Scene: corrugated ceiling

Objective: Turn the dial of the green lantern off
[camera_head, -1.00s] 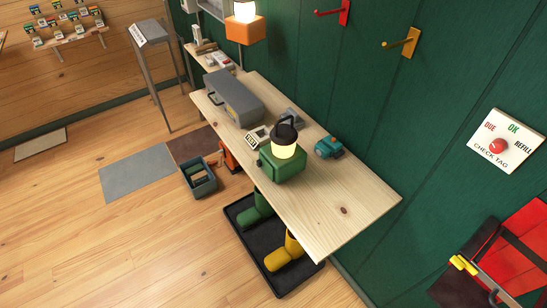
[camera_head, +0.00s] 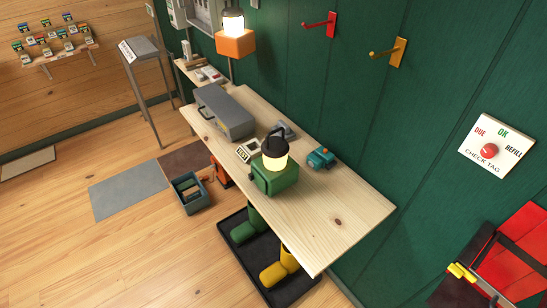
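The green lantern (camera_head: 276,181) stands upright on the wooden bench (camera_head: 345,215), toward its front edge. It has a green box base, a glowing globe (camera_head: 271,163) and a black cap with a handle. Its light is on. I cannot make out its dial clearly in this view.
A grey case (camera_head: 226,113), a small sign and a teal object (camera_head: 321,158) share the bench. A lit orange lantern (camera_head: 236,43) hangs behind. Boots stand in a black tray (camera_head: 288,290) below. A crate (camera_head: 190,205) sits on the floor. Open floor lies left.

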